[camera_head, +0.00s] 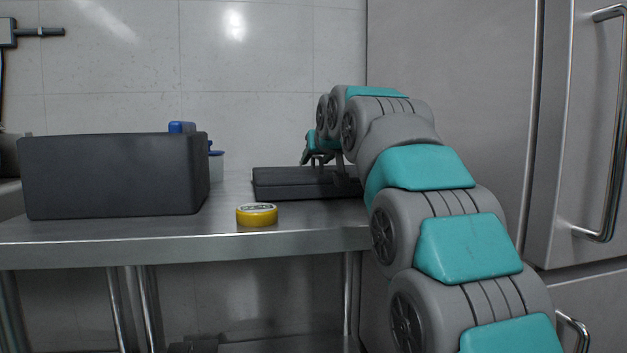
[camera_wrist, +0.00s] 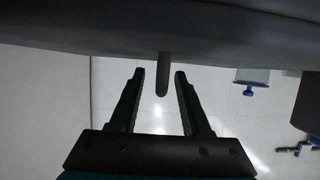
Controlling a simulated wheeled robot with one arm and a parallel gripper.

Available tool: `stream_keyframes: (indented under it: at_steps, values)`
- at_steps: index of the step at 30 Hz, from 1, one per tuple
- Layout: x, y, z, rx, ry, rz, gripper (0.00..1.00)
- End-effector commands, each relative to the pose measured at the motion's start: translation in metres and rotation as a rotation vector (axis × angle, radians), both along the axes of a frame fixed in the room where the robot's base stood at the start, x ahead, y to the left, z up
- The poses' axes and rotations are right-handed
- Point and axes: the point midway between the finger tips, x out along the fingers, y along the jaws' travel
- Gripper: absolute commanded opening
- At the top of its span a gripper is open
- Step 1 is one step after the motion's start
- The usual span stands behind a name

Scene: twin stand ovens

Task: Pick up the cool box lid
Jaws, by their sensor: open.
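The cool box lid (camera_head: 300,188) is a flat dark grey slab on the steel table, at the right end. In the wrist view, which looks upside down, its dark surface (camera_wrist: 150,25) fills the top. A short rounded peg (camera_wrist: 163,78) sticks out from it and appears between my fingers. The open dark cool box (camera_head: 112,176) stands apart on the left of the table. My gripper (camera_head: 320,158) is just above the lid. In the wrist view, my gripper (camera_wrist: 160,73) is open, one finger on each side of the peg, with visible gaps.
A blue-lidded white container (camera_head: 216,163) stands behind the box. A tall steel cabinet (camera_head: 450,70) rises at the right, close beside my arm.

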Motion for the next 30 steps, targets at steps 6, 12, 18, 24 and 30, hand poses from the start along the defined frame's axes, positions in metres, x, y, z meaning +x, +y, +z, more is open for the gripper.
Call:
stream_keyframes:
  at_steps: [6,12,18,24,30]
  values:
    - [-0.0004,0.0000,0.0008,0.000,-0.001,0.000,0.35]
    - [-0.0006,0.0000,0.0010,0.001,-0.002,0.000,0.12]
    - [-0.0006,0.0000,0.0011,0.001,-0.002,0.000,0.00]
    - [-0.0006,-0.0001,0.0011,0.001,-0.002,0.000,0.00]
    - [-0.0007,0.0000,0.0013,0.001,-0.002,0.000,0.00]
